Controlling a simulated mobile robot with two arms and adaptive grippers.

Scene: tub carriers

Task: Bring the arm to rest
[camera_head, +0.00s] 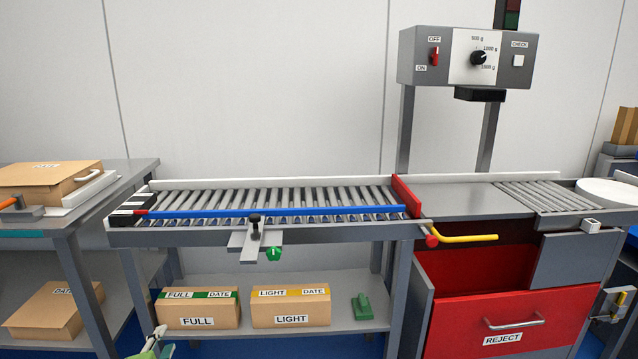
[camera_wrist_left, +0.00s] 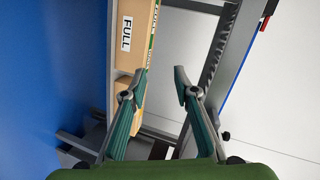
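My left gripper (camera_head: 157,343) shows at the bottom left of the head view, low in front of the lower shelf and left of the FULL box. In the left wrist view its two green and grey fingers (camera_wrist_left: 162,80) are spread apart with nothing between them. The FULL box (camera_head: 198,309) is beyond the fingers and also shows in the left wrist view (camera_wrist_left: 127,30). No contact between them is visible. I cannot make out my right gripper in either view.
A roller conveyor (camera_head: 275,231) with a blue bar runs above the shelf. The LIGHT box (camera_head: 290,307) stands beside the FULL box. A red REJECT drawer (camera_head: 510,325) is at the right, below a yellow handle (camera_head: 465,238). A side table (camera_head: 98,205) stands left.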

